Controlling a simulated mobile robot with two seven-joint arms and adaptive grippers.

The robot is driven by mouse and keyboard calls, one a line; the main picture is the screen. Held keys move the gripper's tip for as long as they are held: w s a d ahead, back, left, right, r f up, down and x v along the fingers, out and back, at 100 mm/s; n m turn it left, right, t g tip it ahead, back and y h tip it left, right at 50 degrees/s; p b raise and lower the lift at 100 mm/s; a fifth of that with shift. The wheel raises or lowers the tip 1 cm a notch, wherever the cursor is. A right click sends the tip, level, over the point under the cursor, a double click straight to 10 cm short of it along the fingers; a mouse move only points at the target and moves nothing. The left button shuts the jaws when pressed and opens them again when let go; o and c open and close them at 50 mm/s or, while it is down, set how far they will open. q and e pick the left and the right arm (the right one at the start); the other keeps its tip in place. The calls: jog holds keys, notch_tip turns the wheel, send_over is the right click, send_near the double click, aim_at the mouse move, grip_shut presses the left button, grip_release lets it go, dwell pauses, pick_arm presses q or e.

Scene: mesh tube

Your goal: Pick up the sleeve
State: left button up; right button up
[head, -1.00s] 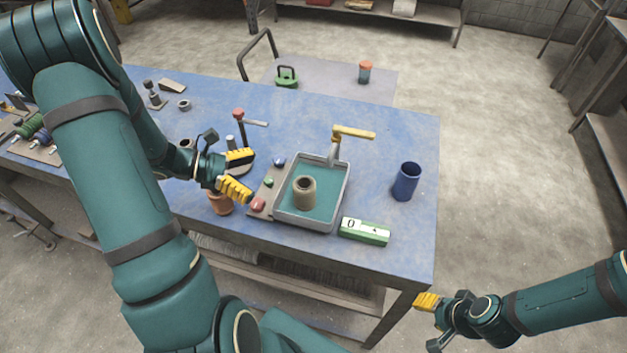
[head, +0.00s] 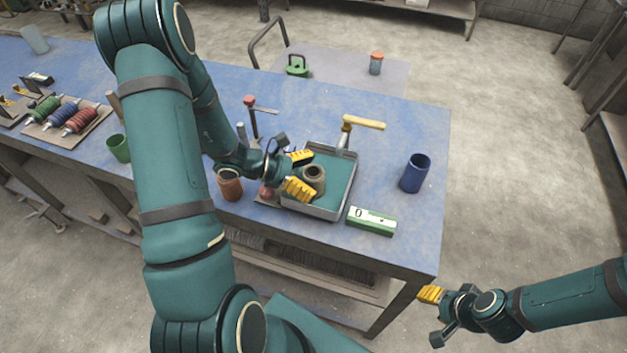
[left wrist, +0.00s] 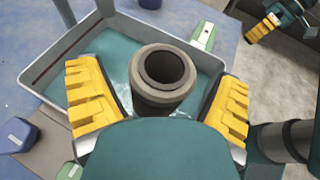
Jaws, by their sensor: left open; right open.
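The sleeve (head: 314,179) is a tan-grey hollow cylinder standing upright in a grey tray (head: 347,190) with a teal floor. My left gripper (head: 301,174) is open at the tray's left side, its yellow fingers close to the sleeve. In the left wrist view the sleeve (left wrist: 163,76) stands just ahead of and between the open fingers (left wrist: 160,105), with a gap visible on each side. Its lower part is partly hidden by my gripper's body. My right gripper (head: 432,314) is off the table's front right edge, open and away from the sleeve.
A yellow-handled tap (head: 362,123) stands at the tray's back edge. A green-and-white counter box (head: 371,221) lies in front right, a blue cup (head: 415,173) to the right. A brown pot (head: 229,185) is left of my gripper. The table's right end is mostly clear.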

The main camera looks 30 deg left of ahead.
pick_arm(q)
jog(key=shift+w+d+f, duration=0.1)
jog(key=shift+d, duration=0.1)
jog(key=c, duration=1.4)
jog(key=shift+o, duration=0.2)
